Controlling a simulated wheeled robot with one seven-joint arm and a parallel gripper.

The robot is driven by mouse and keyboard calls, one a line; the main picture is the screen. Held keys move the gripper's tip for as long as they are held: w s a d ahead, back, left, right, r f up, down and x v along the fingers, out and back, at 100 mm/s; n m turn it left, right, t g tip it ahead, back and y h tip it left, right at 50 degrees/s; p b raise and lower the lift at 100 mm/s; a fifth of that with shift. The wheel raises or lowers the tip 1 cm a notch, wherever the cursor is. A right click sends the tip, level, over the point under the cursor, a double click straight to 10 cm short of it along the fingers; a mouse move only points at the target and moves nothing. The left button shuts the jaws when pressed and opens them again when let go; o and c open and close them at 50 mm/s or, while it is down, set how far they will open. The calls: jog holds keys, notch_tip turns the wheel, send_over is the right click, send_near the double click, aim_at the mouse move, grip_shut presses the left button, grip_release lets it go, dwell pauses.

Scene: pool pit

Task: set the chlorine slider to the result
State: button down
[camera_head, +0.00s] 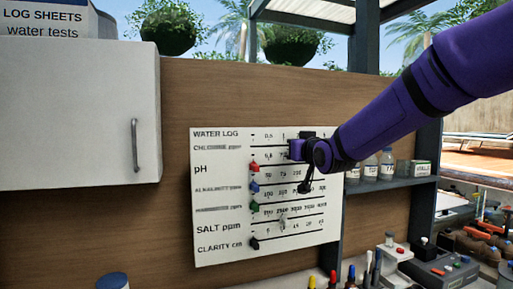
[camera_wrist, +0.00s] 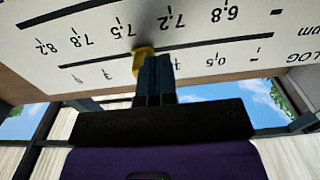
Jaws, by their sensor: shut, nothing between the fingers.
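The white water log board (camera_head: 220,240) hangs on the wooden wall with several slider rows. Its top row is labelled chlorine. In the wrist view, where the board appears upside down, a yellow knob (camera_wrist: 141,60) sits on that row's track, past the 1 mark on the side away from 0.5. My gripper (camera_wrist: 155,62) is shut and empty beside the knob, on its low-number side. The fingers partly overlap the knob; contact is unclear. In the head view my gripper (camera_head: 298,150) is at the board's upper rows and hides the yellow knob.
Lower rows hold a red knob (camera_head: 254,168), a blue knob (camera_head: 254,187), a green knob (camera_head: 254,208) and a black knob (camera_head: 254,244). A white cabinet (camera_head: 80,120) juts out at left. Bottles (camera_head: 387,163) stand on a shelf at right; clutter fills the counter below.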

jog(key=shift+w+d, duration=0.1)
jog(key=shift+d, duration=0.25)
jog(key=shift+a, duration=0.2)
jog(key=shift+s+a, duration=0.2)
jog(key=shift+a, duration=0.3)
jog(key=v, duration=0.7)
jog(key=s+d+f+m+g+h, duration=0.1)
jog(key=s+d+f+g, duration=0.3)
jog(key=s, duration=0.7)
jog(key=s+d+f+m+g+h, duration=0.1)
jog(key=s+d+f+g, duration=0.3)
jog(key=s, duration=0.8)
jog(key=s+d+f+m+g+h, duration=0.1)
jog(key=s+d+f+g+h, duration=0.2)
jog(key=s+d, duration=0.3)
jog(key=s+f+g, duration=0.1)
jog(key=s, duration=0.4)
jog(key=shift+s+d+f, duration=0.35)
jog(key=shift+s, duration=0.05)
